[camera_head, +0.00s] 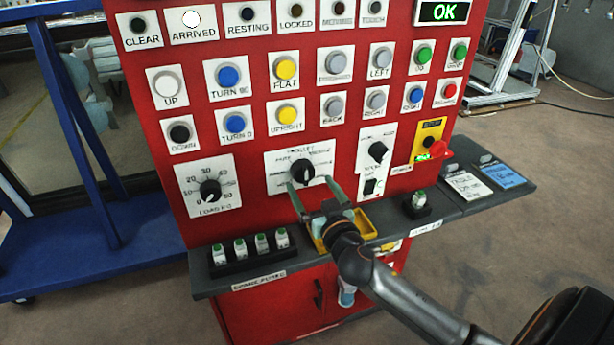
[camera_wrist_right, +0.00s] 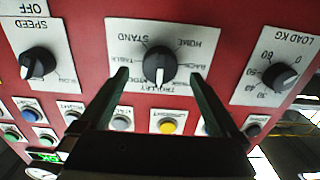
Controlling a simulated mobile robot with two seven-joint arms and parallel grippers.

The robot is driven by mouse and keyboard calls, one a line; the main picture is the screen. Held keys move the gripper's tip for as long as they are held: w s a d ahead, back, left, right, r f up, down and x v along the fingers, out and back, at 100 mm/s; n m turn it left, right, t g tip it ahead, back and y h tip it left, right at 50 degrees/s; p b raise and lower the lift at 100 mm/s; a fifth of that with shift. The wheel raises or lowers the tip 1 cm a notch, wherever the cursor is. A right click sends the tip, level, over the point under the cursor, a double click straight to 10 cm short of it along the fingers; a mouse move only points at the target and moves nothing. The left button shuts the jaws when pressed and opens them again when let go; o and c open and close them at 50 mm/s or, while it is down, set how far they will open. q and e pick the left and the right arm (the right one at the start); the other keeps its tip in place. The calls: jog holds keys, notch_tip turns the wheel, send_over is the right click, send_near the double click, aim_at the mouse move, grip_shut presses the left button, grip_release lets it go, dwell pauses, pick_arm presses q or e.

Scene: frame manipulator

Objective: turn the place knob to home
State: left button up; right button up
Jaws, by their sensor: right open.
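The place knob (camera_head: 302,171) is a black round knob with a raised grip on a white label plate, in the middle of the red panel. In the right wrist view, which is upside down, the knob (camera_wrist_right: 158,66) has a white mark pointing at the TROLLEY label. HOME and STAND are printed on the plate's other side. My right gripper (camera_head: 311,184) is open, its two green fingers reaching to either side of the knob. In the right wrist view the fingers (camera_wrist_right: 160,76) flank the knob with gaps on both sides. My left gripper is not in view.
The load knob (camera_head: 210,190) sits left of the plate, and the speed knob (camera_head: 378,151) sits right. Coloured buttons fill the panel above. A dark shelf (camera_head: 345,258) juts out below, bearing a row of fuses (camera_head: 250,247) and a yellow tray (camera_head: 365,226).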

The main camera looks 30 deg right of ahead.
aim_at(306, 179)
jog(key=shift+x, duration=1.8)
jog(key=c, duration=1.4)
